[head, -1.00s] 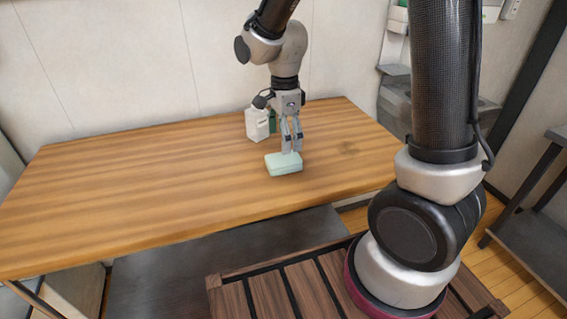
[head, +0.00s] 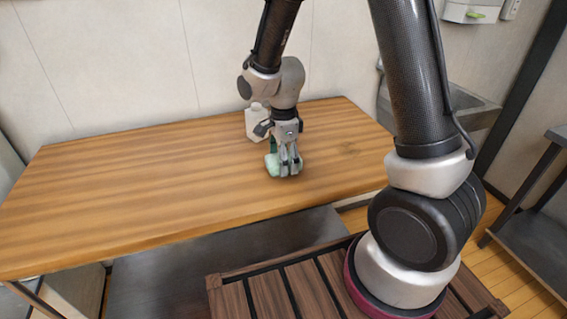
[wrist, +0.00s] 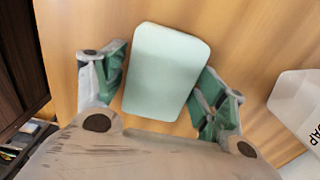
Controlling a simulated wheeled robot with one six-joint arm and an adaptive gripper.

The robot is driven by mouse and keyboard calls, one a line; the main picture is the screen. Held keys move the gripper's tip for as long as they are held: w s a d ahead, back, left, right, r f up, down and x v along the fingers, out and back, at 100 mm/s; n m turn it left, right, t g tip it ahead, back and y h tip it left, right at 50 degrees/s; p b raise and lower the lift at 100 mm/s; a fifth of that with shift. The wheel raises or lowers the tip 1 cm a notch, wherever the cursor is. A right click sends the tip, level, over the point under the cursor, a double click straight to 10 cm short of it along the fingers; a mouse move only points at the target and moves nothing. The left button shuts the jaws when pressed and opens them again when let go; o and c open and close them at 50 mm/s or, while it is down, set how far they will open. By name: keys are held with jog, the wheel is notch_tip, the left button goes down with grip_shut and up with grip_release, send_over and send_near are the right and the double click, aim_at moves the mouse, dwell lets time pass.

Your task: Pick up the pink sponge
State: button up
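No pink sponge shows; the one sponge-like block in view is pale mint green. This mint block (head: 272,166) lies on the wooden table and is partly hidden by my gripper in the head view. In the wrist view the mint block (wrist: 165,72) sits flat between my two fingers, its rounded top in full sight. My gripper (head: 287,170) is down at the block with its fingers spread. In the wrist view my gripper (wrist: 163,78) has one finger close to each long side; firm contact cannot be made out.
A white bottle (head: 256,124) stands on the table (head: 140,180) just behind the block; it also shows at the right of the wrist view (wrist: 300,103), with lettering. The table left of the block is clear. A wall runs along the back.

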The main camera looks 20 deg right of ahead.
jog(key=c, duration=0.4)
jog(key=shift+o, duration=0.2)
notch_tip(320, 180, up, 10)
jog(key=shift+r, duration=0.1)
